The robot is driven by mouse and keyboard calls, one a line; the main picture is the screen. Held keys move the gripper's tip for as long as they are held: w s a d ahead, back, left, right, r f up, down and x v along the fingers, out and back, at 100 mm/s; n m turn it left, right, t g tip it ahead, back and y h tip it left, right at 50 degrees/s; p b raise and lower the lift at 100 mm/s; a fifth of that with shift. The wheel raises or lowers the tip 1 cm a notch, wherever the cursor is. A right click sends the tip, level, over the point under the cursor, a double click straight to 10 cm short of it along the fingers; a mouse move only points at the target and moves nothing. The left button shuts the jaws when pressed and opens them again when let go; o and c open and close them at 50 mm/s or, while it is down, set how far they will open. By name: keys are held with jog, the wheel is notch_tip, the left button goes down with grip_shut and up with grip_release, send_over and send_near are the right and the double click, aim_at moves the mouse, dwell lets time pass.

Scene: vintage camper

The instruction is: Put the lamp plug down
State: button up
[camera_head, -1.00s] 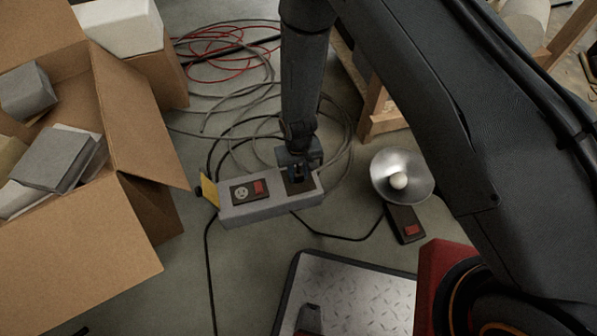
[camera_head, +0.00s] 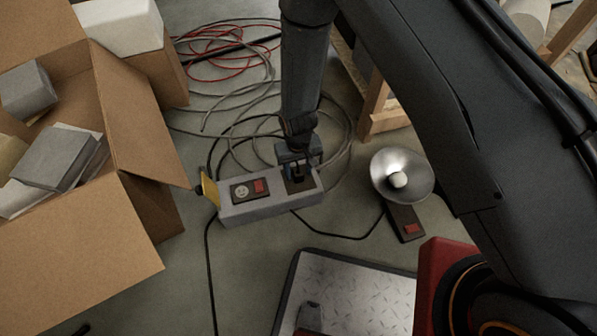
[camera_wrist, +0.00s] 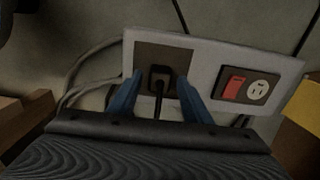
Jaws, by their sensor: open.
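The lamp plug (camera_wrist: 160,78) is small and black, on a plain brown square patch at one end of a grey power box (camera_head: 245,211). Its black cord runs toward the wrist camera. In the head view the plug is dark and partly hidden by my gripper (camera_head: 299,166). My gripper is open, its two blue fingers on either side of the plug in the wrist view (camera_wrist: 158,98), with gaps between. I cannot tell how the plug meets the patch. The lamp (camera_head: 402,165), with a metal shade and red-switched base, stands right of the box.
The box's other end has an outlet (camera_head: 242,191) and a red switch (camera_head: 259,186), with a yellow flap (camera_head: 209,189) beyond. Open cardboard boxes (camera_head: 75,245) fill the left. Loose cables (camera_head: 240,80) lie behind. A treadplate platform (camera_head: 355,290) lies in front.

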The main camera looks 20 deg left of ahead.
notch_tip(320, 180, up, 11)
jog(key=p, duration=0.4)
notch_tip(320, 180, up, 11)
send_over(298, 172)
jog(key=s+d+r, duration=0.3)
jog(key=s+r, duration=0.1)
jog(key=r, duration=0.6)
jog(key=s+d+r+y, duration=0.1)
jog(key=s+d+r, duration=0.7)
jog(key=s+r, duration=0.4)
jog(key=shift+d+r, duration=0.3)
jog(key=shift+r, duration=0.5)
jog(key=shift+r, duration=0.1)
